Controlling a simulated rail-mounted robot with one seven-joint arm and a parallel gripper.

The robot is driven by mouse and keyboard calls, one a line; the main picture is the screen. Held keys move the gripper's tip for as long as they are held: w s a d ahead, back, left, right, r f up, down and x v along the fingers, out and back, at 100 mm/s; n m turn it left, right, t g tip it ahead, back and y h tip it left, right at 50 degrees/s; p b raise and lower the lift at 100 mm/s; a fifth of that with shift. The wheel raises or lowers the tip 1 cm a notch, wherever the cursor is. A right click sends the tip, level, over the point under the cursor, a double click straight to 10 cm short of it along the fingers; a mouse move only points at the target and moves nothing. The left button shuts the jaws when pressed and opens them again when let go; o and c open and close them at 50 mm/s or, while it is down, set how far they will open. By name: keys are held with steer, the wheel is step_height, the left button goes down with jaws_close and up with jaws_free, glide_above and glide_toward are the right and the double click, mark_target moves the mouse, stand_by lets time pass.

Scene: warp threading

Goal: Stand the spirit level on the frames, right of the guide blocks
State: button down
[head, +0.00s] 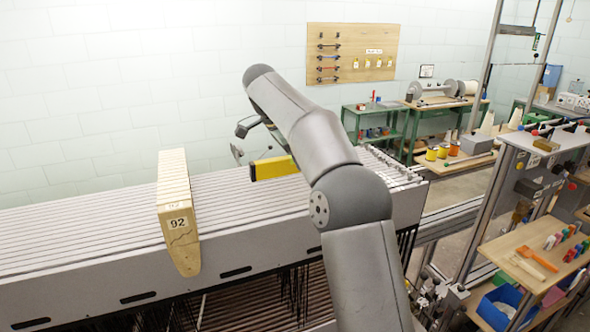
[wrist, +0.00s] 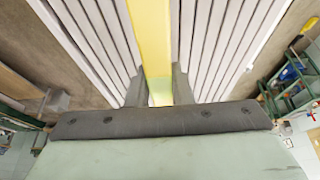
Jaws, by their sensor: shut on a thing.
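The yellow spirit level (head: 274,168) shows in the head view over the grey frames (head: 100,226), right of the guide blocks (head: 176,205) and apart from them. A dark cap marks its left end; my arm hides its right part. In the wrist view the level (wrist: 151,40) runs lengthwise between the fingers of my gripper (wrist: 159,92), which is shut on it. The frames' slats (wrist: 212,50) lie beneath on both sides. I cannot tell whether the level touches the frames. The guide blocks are wooden, marked 92, and sit across the frames.
A green bench (head: 385,128) and a tool board (head: 351,53) are at the back. A side rack (head: 532,250) with a blue bin (head: 500,304) stands at the right. The frame tops between the guide blocks and the level are clear.

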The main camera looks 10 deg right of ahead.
mark_target(296, 172)
steer(key=shift+a+f, duration=0.15)
steer(key=shift+f, duration=1.4)
steer(key=shift+f, duration=0.2)
steer(key=c, duration=1.3)
jaws_free()
steer(key=shift+r, duration=0.1)
